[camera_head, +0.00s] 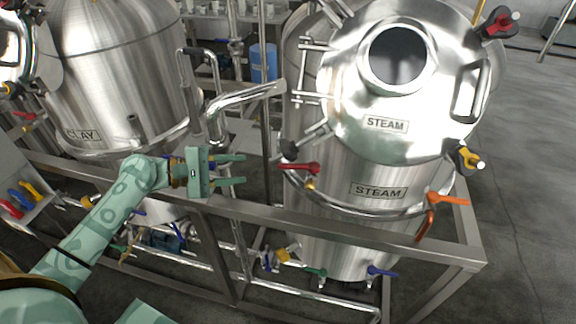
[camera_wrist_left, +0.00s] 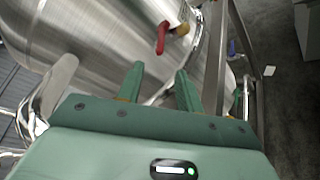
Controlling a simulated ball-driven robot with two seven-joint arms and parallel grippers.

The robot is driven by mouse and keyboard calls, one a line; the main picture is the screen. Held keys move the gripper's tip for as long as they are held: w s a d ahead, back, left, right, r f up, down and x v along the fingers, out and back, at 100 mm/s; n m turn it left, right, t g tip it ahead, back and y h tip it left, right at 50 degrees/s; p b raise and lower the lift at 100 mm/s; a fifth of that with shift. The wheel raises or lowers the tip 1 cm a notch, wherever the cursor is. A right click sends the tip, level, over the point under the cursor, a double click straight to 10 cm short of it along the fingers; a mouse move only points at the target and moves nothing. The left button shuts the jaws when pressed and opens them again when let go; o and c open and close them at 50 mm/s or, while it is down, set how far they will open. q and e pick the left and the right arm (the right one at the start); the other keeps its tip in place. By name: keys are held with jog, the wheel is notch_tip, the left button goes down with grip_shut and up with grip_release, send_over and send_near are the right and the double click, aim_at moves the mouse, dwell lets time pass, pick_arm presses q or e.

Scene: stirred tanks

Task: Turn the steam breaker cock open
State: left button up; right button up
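The steel STEAM tank (camera_head: 378,192) stands right of centre in the head view, with its name on the lid and body. A red-handled cock (camera_head: 298,167) sits on its left side, with the lever roughly horizontal. The red handle also shows in the left wrist view (camera_wrist_left: 162,38), beyond the fingertips. An orange-handled cock (camera_head: 448,199) is on the tank's right side. No label tells which is the breaker cock. My left gripper (camera_head: 243,169) is open and empty, left of the red handle and apart from it. Its spread fingers also show in the wrist view (camera_wrist_left: 160,70). My right gripper is not in view.
A steel frame rail (camera_head: 330,222) runs in front of the tanks. The CLAY tank (camera_head: 120,80) stands at left. A bent steel pipe (camera_head: 245,95) lies behind my left gripper. Green (camera_head: 316,272) and blue (camera_head: 382,271) handles sit low under the STEAM tank. The floor at right is clear.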

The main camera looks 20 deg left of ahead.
aim_at(281, 167)
pick_arm(q)
jog(key=p+x, duration=0.1)
jog(key=x, duration=1.2)
jog(key=shift+w+d+f+p, duration=0.1)
jog(key=shift+w+d+p, duration=0.1)
jog(key=shift+p, duration=0.1)
grip_shut()
